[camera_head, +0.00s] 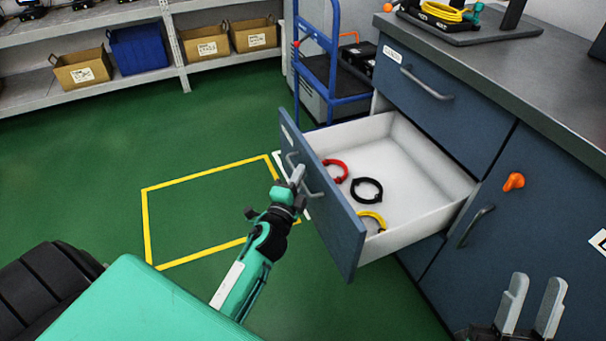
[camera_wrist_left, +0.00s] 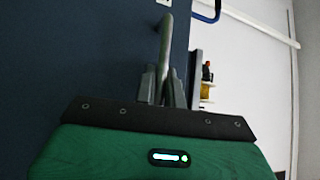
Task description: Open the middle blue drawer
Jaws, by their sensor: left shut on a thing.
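The blue drawer (camera_head: 335,220) below the top drawer is pulled well out, its white inside showing. Its grey bar handle (camera_head: 306,184) is on the front. My left gripper (camera_head: 297,177) is shut on this handle. In the left wrist view the handle (camera_wrist_left: 166,38) runs between the fingers (camera_wrist_left: 163,88), with the dark blue front (camera_wrist_left: 80,60) beside it. Inside the drawer lie a red ring (camera_head: 343,168), a black ring (camera_head: 379,188) and a yellow ring (camera_head: 379,217). My right gripper (camera_head: 530,305) is empty, its fingers apart, at the lower right.
The closed top drawer (camera_head: 470,115) is above, under the grey worktop (camera_head: 560,105). A blue cabinet door (camera_head: 500,245) with an orange knob (camera_head: 514,182) is at right. A blue trolley (camera_head: 332,60) stands behind the drawer. Green floor (camera_head: 215,120) is clear at left.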

